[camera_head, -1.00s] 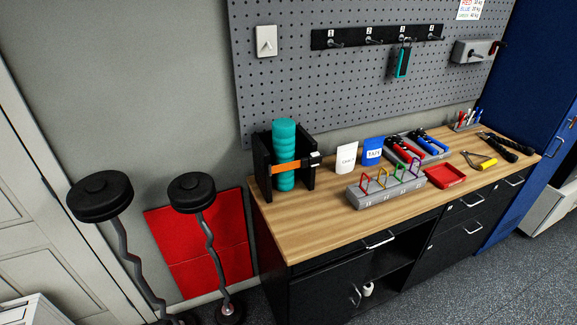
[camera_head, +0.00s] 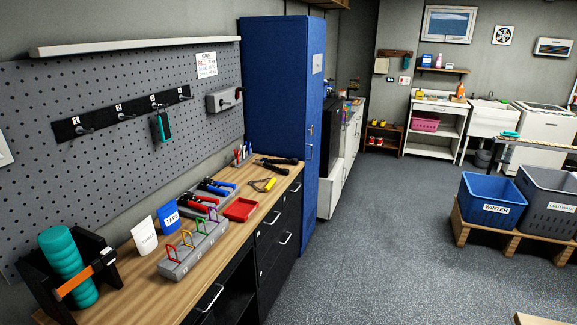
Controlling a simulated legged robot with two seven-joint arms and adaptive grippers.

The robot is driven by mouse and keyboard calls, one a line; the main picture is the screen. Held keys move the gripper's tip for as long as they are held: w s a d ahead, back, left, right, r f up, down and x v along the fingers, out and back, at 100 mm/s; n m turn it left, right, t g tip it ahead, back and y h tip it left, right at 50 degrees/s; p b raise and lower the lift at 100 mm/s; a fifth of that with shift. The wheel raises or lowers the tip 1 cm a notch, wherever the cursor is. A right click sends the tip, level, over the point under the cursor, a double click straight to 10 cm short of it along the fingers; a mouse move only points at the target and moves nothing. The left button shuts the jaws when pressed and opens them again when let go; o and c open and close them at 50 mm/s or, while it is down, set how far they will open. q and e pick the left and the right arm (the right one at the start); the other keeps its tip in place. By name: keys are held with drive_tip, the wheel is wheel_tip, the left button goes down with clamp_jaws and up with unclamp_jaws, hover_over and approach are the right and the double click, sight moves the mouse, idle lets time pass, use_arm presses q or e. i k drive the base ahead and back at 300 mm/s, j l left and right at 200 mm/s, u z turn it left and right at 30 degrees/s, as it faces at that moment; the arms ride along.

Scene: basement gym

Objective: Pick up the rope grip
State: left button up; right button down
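A black piece with thick ends, which looks like the rope grip (camera_head: 279,161), lies at the far end of the wooden workbench (camera_head: 146,292). It is small in the view, so its exact shape is hard to tell. A yellow-handled grip (camera_head: 264,184) lies just in front of it, close by. Neither of my grippers is in view.
A red tray (camera_head: 240,209), a grey rack with coloured loops (camera_head: 192,250), red and blue hand grips (camera_head: 198,200) and chalk and tape packs crowd the bench. A tall blue cabinet (camera_head: 280,80) stands beyond its far end. The floor (camera_head: 370,240) to the right is open.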

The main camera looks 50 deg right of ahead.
sight(264, 161)
drive_tip(key=z, duration=1.5)
drive_tip(key=i+u, duration=0.1)
drive_tip(key=u, duration=0.6)
drive_tip(key=i+l+u, duration=0.4)
drive_tip(key=l, duration=0.15)
drive_tip(key=i+l+u, duration=0.1)
drive_tip(key=l+u, duration=0.15)
drive_tip(key=i+l+u, duration=0.2)
drive_tip(key=l, duration=0.15)
drive_tip(key=l+u, duration=0.2)
drive_tip(key=l, duration=0.15)
